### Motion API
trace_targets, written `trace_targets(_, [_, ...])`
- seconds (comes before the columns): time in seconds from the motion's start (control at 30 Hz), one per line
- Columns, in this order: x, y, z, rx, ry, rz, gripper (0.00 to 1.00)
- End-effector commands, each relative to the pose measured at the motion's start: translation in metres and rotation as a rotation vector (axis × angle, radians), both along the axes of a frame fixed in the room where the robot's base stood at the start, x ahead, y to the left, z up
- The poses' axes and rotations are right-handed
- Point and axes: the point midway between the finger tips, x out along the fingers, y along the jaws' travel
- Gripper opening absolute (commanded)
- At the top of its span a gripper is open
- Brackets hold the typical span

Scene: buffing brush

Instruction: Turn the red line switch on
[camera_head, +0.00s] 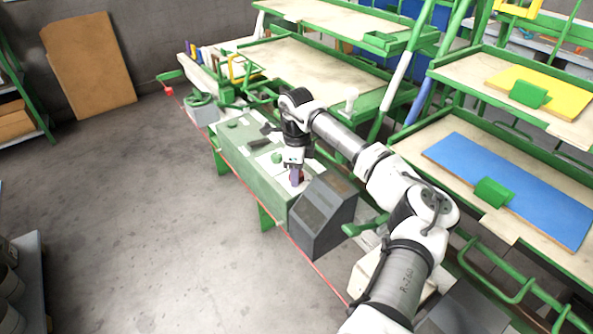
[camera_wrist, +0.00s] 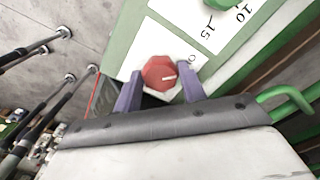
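The red line switch (camera_wrist: 160,74) is a red, many-sided knob with a white mark, set on a white label plate of the green machine panel. In the wrist view it lies between the two purple fingers of my gripper (camera_wrist: 160,90), one finger on each side. The fingers are spread apart. I cannot tell whether they touch the knob. In the head view my gripper (camera_head: 297,178) points down at the panel top, and the knob is mostly hidden behind it.
The green machine (camera_head: 240,145) has a dark grey sloped box (camera_head: 322,215) right beside my gripper. A green knob (camera_head: 277,158) stands on the panel nearby. Shelves with a blue board (camera_head: 510,185) stand at the right.

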Motion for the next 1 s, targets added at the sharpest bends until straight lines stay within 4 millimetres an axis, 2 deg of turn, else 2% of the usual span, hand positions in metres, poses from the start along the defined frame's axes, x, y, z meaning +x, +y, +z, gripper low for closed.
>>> trace_targets(0.03, [0.0000, 0.0000, 0.0002, 0.000, 0.000, 0.000, 0.34])
trace_targets(0.2, [-0.0001, 0.0001, 0.0003, 0.000, 0.000, 0.000, 0.14])
trace_targets(0.57, [0.0001, -0.0004, -0.0002, -0.002, 0.000, -0.068, 0.14])
trace_targets(1.0, [0.0005, -0.0009, -0.0009, -0.002, -0.001, -0.423, 0.14])
